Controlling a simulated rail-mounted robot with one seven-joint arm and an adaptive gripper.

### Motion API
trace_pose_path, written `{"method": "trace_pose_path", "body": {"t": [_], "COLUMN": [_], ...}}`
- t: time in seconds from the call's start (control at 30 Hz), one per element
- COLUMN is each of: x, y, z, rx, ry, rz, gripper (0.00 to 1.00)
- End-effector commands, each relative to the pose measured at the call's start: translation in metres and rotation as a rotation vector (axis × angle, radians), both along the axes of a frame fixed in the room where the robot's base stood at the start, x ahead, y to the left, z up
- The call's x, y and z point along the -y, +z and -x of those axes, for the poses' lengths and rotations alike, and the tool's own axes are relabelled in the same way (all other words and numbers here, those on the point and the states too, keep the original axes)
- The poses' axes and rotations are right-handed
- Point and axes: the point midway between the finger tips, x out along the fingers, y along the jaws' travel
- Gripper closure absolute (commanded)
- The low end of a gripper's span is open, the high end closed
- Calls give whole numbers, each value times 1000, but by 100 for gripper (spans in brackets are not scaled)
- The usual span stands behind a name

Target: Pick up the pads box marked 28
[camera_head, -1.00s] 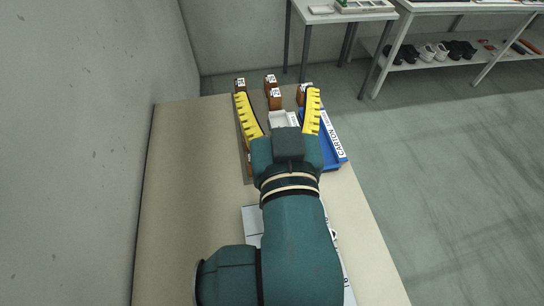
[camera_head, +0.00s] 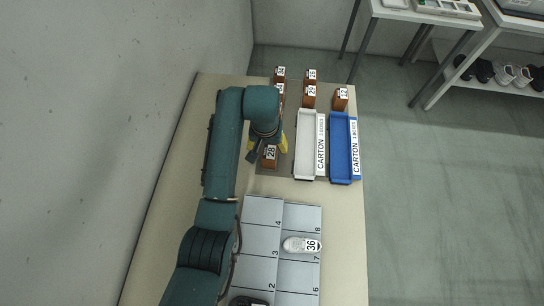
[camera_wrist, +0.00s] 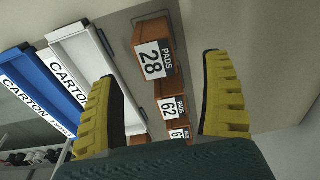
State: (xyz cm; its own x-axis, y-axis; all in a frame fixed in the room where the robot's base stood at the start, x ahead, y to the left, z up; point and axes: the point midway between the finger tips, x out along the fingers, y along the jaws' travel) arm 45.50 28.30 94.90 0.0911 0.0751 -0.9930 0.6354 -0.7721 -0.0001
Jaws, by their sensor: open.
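The pads box marked 28 (camera_head: 269,157) is a small brown box with a white label on the table, left of the white carton tray. In the wrist view the 28 box (camera_wrist: 153,48) shows between and beyond the yellow fingers, with its label facing the camera. My gripper (camera_wrist: 166,97) is open with nothing between its fingers. In the head view my gripper (camera_head: 267,143) is just behind and above the 28 box, partly hidden by my arm. The fingers appear apart from the box.
A pads box marked 62 (camera_wrist: 171,107) stands in line beyond the 28 box. Brown boxes marked 29 (camera_head: 309,92) and 12 (camera_head: 341,98) stand at the back. White (camera_head: 305,172) and blue (camera_head: 340,179) carton trays lie right. A white shoe (camera_head: 301,245) sits on numbered panels.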

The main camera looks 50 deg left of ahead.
Motion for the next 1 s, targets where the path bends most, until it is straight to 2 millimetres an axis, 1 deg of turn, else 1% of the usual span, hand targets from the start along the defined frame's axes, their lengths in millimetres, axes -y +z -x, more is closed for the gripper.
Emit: {"method": "trace_pose_path", "body": {"t": [0.03, 0.1, 0.27, 0.4, 0.5, 0.6, 0.77, 0.8, 0.87, 1.0], "x": [0, -1, -2, -1, -3, -3, -3, -3, -3, -3], "y": [-13, -23, -39, -65, -78, -83, -82, -82, -82, -82], "z": [-1, -3, -5, -10, -11, -12, -11, -11, -11, -11], "rx": [-2, 0, 1, 0, 1, 2, 2, 2, 2, 2], "ry": [0, -1, -1, -2, -1, -1, -1, -1, -1, -1], "rz": [1, 0, -1, 0, -1, -2, -2, -2, -2, -2], "gripper": [19, 19, 19, 19, 19, 19, 19, 21, 32, 59]}}
